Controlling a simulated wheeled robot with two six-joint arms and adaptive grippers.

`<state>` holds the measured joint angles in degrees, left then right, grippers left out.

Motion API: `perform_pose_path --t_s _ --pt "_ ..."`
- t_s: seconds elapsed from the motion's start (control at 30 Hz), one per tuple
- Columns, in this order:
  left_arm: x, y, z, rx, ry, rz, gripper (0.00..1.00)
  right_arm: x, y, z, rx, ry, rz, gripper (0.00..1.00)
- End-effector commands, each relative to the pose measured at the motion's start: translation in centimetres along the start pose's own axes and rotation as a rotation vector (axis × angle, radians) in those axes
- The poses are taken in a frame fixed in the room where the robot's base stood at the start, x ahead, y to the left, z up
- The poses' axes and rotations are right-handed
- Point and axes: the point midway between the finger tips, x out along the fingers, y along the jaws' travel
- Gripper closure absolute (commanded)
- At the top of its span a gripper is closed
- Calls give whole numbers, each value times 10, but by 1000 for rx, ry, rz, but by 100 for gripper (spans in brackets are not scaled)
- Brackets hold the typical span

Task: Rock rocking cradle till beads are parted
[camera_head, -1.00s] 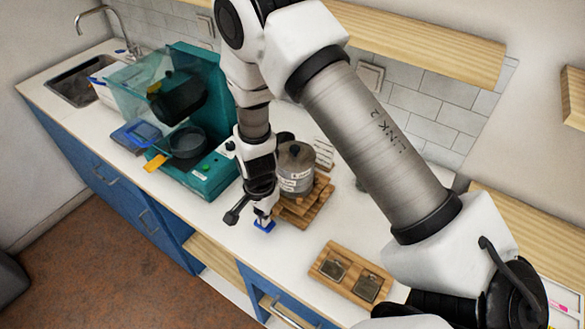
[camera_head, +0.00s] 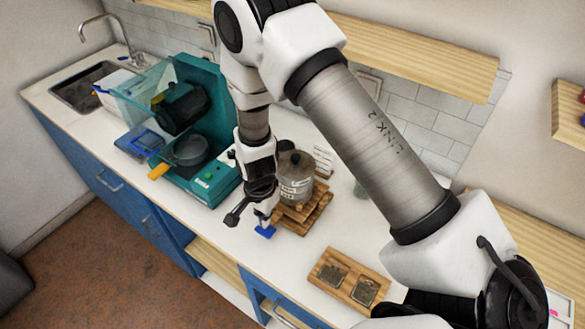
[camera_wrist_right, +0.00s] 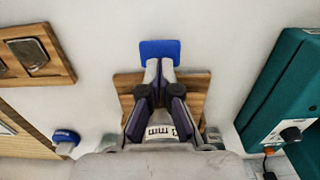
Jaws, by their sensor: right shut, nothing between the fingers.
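A grey drum-shaped vessel (camera_head: 296,178) with a printed label stands on a stepped wooden base (camera_head: 318,212); I take this to be the rocking cradle. A flat blue pad (camera_head: 265,231) lies at its front left. My right gripper (camera_head: 263,223) points down with its tips at the pad. In the wrist view the right gripper (camera_wrist_right: 160,68) is shut and empty, its tips over the near edge of the blue pad (camera_wrist_right: 160,48). Wood (camera_wrist_right: 196,90) shows on both sides of the fingers. I cannot make out any beads. My left gripper is not in view.
A teal machine (camera_head: 205,185) with a clear guard stands left of the cradle. A wooden board (camera_head: 348,258) with two dark square wells lies to the right. A sink (camera_head: 88,90) is at the far left. White counter (camera_head: 290,248) is clear between cradle and board.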

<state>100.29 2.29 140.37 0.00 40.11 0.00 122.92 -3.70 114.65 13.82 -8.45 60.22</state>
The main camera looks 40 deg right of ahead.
Motion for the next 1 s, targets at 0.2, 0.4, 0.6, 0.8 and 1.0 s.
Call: perform_pose_path --t_s 0.2,0.4,0.6,0.8,1.0 --pt "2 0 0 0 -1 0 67 2 0 0 0 0 0 100" --pt "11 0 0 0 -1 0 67 15 0 0 0 0 1 100" --pt "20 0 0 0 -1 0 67 30 0 0 0 0 1 100" --pt "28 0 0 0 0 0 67 43 0 0 0 0 0 100" --pt "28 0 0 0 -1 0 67 46 0 0 0 0 0 100"
